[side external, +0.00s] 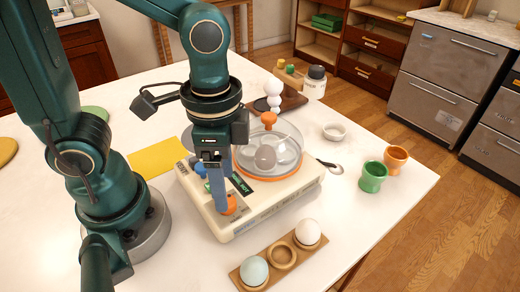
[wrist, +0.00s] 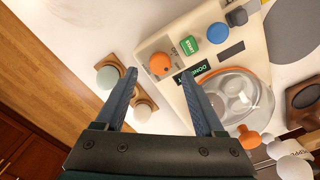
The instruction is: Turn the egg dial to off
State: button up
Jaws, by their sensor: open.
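The egg cooker (side external: 268,212) is a cream box with a clear domed lid (side external: 285,150) holding eggs. Its orange dial (side external: 229,204) is on the front corner of the top; it also shows in the wrist view (wrist: 160,64), with small lettering that seems to read OFF beside it. My gripper (side external: 221,207) points down at this corner, and its blue fingers partly cover the dial in the side view. In the wrist view my gripper (wrist: 158,75) is open and empty, with the dial showing between and just beyond the fingertips. Whether a finger touches the dial, I cannot tell.
On the cooker top are a green START button (wrist: 190,33), a blue button (wrist: 217,31) and a dark label (wrist: 194,74). A wooden egg holder (side external: 282,257) with two eggs stands in front. Green (side external: 373,177) and orange (side external: 396,159) egg cups stand right. A yellow cloth (side external: 158,158) lies behind.

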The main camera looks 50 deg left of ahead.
aim_at(232, 206)
jog(key=shift+f, duration=2)
grip_shut()
